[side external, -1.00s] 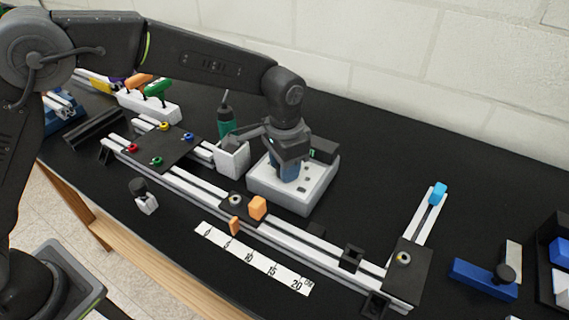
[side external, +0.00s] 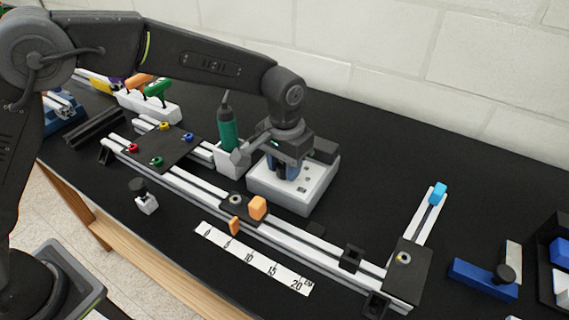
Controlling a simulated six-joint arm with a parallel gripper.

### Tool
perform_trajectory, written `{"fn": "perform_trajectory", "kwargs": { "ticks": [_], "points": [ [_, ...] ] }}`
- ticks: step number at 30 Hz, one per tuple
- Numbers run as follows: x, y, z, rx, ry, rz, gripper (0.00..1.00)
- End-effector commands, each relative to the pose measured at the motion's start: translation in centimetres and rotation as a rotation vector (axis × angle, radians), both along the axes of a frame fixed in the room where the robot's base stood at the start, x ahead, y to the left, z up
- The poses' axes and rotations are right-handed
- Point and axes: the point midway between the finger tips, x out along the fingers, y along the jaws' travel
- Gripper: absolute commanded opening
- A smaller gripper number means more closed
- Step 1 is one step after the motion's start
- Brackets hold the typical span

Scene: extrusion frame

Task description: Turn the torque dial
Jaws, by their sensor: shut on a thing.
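The pale grey box-shaped unit (side external: 318,188) stands on the black bench behind the rail frame, with small dark marks on its top. My gripper (side external: 288,175) points straight down onto the top of this unit. It is shut on the torque dial, which the fingers and the gripper body hide almost wholly. Blue shows at the fingers. A green driver (side external: 228,130) with a dark tip stands upright in a white holder (side external: 228,158), just left of my gripper.
The aluminium rail frame (side external: 185,190) runs in front, with black plates and an orange block (side external: 257,208). A white ruler strip (side external: 254,259) lies before it. Colored-handle tools (side external: 155,95) stand in a rack at back left. A blue fixture (side external: 485,278) sits at right.

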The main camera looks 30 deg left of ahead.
Motion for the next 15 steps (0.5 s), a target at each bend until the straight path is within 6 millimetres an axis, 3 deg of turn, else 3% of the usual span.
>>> {"fn": "perform_trajectory", "kwargs": {
  "ticks": [6, 7, 15],
  "points": [
    [0.11, -0.06, 0.11, -0.004, -0.006, 0.003, 0.12],
    [0.11, -0.06, 0.11, -0.004, -0.006, 0.003, 0.36],
    [0.06, -0.02, 0.05, -0.001, -0.003, 0.001, 0.61]
  ]
}}
